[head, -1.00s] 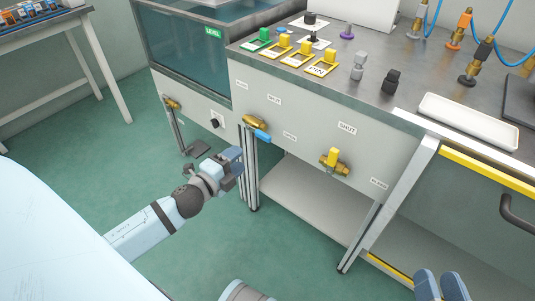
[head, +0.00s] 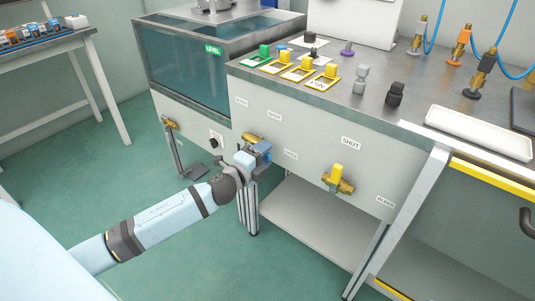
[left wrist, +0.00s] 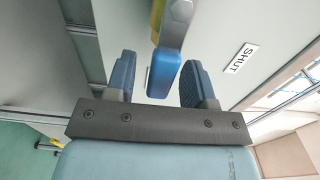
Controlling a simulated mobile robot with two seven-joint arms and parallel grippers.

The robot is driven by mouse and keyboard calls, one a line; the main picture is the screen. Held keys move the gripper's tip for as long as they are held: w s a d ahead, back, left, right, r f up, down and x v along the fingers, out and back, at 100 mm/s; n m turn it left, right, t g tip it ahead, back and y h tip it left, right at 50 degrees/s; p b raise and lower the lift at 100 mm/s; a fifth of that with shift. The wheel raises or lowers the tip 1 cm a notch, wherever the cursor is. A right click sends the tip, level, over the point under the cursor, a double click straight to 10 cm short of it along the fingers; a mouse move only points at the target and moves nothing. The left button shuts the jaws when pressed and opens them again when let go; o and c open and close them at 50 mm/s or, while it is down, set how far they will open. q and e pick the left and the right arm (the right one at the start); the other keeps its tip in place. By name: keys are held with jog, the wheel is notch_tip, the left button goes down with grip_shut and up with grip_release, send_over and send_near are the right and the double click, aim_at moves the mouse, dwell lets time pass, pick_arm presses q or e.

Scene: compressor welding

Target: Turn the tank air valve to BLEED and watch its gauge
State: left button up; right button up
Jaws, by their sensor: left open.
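A brass valve with a yellow handle (head: 338,174) sits on the bench's front panel, its handle upright towards a SHUT label (head: 351,143); a BLEED label (head: 385,202) is at its lower right. To its left is another brass valve (head: 252,138). My left gripper (head: 258,154) is at that left valve and covers its handle in the head view. In the left wrist view, the blue handle (left wrist: 166,68) lies between the open fingers of my left gripper (left wrist: 160,85), with a gap on each side. I cannot make out a gauge. My right gripper is out of view.
SHUT (head: 274,117) and OPEN (head: 291,155) labels flank the left valve. A water tank (head: 190,65) stands at left. Yellow-framed tags (head: 322,82), a white tray (head: 478,132) and blue hoses are on the bench top. A lower shelf (head: 315,222) lies below the panel.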

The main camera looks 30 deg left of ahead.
pick_arm(q)
jog(key=shift+w+d, duration=0.1)
jog(key=shift+w, duration=0.8)
grip_shut()
jog(key=shift+r, duration=0.1)
